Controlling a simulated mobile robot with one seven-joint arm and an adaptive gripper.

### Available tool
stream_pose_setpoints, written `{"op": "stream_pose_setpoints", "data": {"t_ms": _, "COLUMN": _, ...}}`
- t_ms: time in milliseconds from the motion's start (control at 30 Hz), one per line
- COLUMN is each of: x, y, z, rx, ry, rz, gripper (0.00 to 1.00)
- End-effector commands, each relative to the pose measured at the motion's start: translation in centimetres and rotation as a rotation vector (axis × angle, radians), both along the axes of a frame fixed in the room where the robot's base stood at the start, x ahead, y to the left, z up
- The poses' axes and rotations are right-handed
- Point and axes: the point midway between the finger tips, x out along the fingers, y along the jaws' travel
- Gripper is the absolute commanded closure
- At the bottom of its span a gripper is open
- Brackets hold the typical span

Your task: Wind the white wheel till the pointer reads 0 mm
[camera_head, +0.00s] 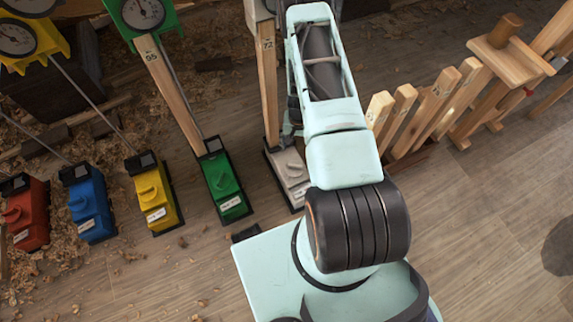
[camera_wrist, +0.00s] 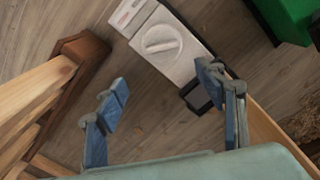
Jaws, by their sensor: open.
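The white box (camera_head: 290,178) stands on the floor at the foot of the post marked 72, partly covered by my arm in the head view. In the wrist view the white box (camera_wrist: 183,55) shows its round white wheel (camera_wrist: 161,40) with a raised bar across the top. My gripper (camera_wrist: 163,87) is open and empty, its two blue fingers spread wide. The wheel lies beyond the fingertips, apart from them. The white unit's gauge (camera_head: 259,8) is cut off at the top edge of the head view, so its pointer cannot be read.
A green box (camera_head: 223,186) stands left of the white one, with yellow (camera_head: 155,198), blue (camera_head: 88,206) and red (camera_head: 27,216) boxes further left. Wooden slats (camera_head: 425,110) stand to the right. Wood shavings (camera_head: 120,255) lie at left; the floor at lower right is mostly clear.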

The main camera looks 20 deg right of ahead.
Motion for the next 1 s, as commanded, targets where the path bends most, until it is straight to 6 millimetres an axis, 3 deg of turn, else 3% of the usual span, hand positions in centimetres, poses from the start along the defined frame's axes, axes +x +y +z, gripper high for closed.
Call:
{"op": "stream_pose_setpoints", "data": {"t_ms": 267, "x": -0.8, "y": 0.4, "z": -3.1, "rx": 0.007, "ry": -0.004, "rz": -0.052, "gripper": 0.36}}
{"op": "stream_pose_setpoints", "data": {"t_ms": 700, "x": -0.8, "y": 0.4, "z": -10.9, "rx": 0.007, "ry": -0.004, "rz": -0.048, "gripper": 0.36}}
{"op": "stream_pose_setpoints", "data": {"t_ms": 1000, "x": -0.7, "y": 0.4, "z": -12.6, "rx": 0.007, "ry": -0.004, "rz": -0.047, "gripper": 0.36}}
